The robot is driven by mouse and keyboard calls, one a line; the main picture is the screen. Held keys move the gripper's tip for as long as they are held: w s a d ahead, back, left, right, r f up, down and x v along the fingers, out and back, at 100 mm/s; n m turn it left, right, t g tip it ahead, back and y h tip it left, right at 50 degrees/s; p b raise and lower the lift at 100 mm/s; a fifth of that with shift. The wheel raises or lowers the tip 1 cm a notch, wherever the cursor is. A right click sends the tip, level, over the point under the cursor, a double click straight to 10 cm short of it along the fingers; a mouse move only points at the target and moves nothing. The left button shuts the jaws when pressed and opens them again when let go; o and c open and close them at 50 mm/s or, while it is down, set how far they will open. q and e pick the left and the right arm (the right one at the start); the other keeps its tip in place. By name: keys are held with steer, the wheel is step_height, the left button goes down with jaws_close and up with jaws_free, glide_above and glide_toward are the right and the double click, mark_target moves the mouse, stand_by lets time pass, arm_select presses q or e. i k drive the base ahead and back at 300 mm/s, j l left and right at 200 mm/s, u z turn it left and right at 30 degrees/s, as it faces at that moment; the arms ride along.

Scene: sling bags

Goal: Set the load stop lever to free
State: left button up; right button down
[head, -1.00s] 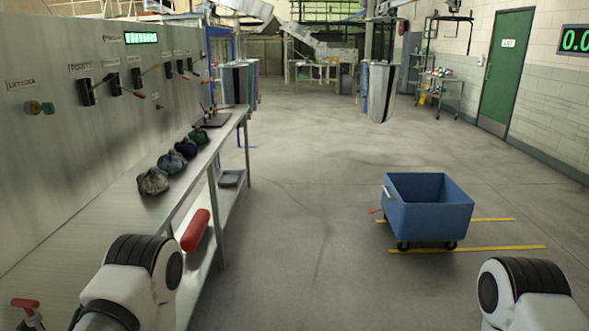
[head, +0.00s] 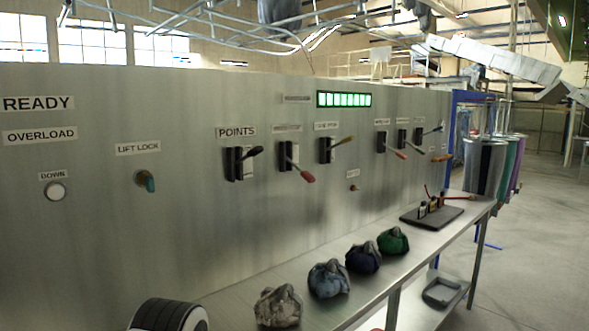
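A row of levers stands on the grey metal panel (head: 200,200) in the head view. A lever with a black handle (head: 252,152) sits under the label POINTS. Right of it are a lever with a red handle (head: 305,174), angled down to the right, and one with a yellowish handle (head: 343,140), angled up to the right. Further right are smaller levers, one with an orange-red tip (head: 400,155). The labels above these are too blurred to read, so I cannot tell which is the load stop lever.
A lift lock knob (head: 147,181) and a white button (head: 55,191) labelled DOWN are on the panel's left. Several tied cloth bags, including a green one (head: 392,242), and a dark board (head: 432,216) stand on the metal bench (head: 360,290) below. Open floor lies right.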

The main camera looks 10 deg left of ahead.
mark_target(350, 139)
steer(key=i+l+u, duration=0.35)
steer(key=l+u, duration=0.3)
steer(key=i+l+u, duration=0.15)
steer(key=l+u, duration=0.2)
steer(key=l, duration=0.25)
steer(key=i+l+u, duration=0.1)
steer(key=l+u, duration=0.2)
steer(key=l, duration=0.15)
steer(key=l+u, duration=0.35)
steer(key=l, duration=0.15)
